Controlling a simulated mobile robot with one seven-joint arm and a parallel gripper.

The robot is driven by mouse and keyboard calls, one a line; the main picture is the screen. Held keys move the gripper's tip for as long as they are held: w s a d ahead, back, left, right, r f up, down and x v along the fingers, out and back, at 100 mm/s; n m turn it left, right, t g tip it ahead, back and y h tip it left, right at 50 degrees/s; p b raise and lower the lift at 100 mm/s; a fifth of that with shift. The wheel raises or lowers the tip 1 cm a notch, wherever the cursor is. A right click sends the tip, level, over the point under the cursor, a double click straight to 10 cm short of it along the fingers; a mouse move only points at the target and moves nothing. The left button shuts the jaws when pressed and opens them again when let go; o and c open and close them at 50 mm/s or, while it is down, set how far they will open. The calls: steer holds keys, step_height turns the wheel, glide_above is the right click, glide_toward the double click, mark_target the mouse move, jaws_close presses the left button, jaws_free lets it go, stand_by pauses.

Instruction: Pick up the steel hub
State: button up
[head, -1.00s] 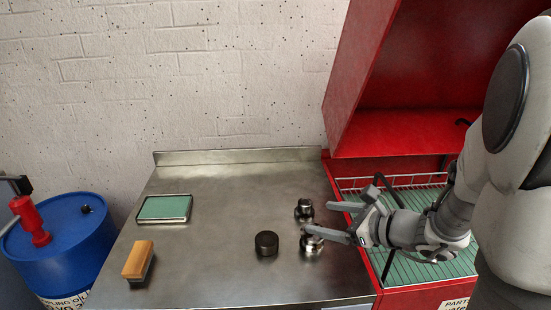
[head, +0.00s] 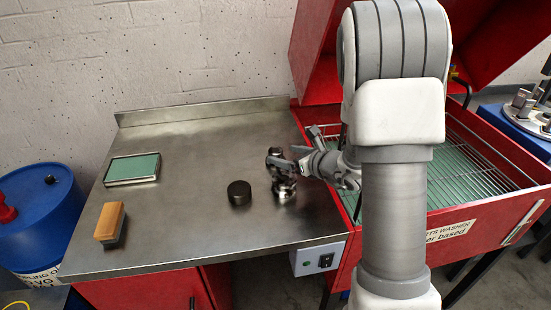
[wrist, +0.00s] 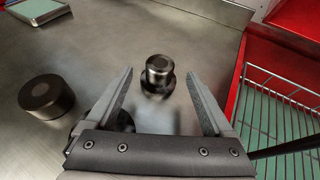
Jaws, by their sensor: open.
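A steel hub (wrist: 158,75), a short shiny cylinder on a wider dark base, stands upright on the steel bench. In the wrist view it is just beyond and between the fingertips of my gripper (wrist: 160,72). My gripper is open and empty, with a finger to each side of the hub and no visible contact. A second shiny steel part (head: 286,189) stands closer to the bench front. In the wrist view my left finger and the gripper body hide most of it. In the head view my gripper (head: 284,157) covers much of the farther hub.
A black puck (head: 239,192) stands left of the steel parts. A wooden-backed brush (head: 110,223) and a green-topped tray (head: 132,169) are farther left on the bench (head: 190,225). The red parts washer (head: 500,222) with its wire rack borders the bench on the right.

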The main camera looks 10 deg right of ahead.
mark_target(280, 154)
steer(key=shift+x, duration=2.75)
jaws_close()
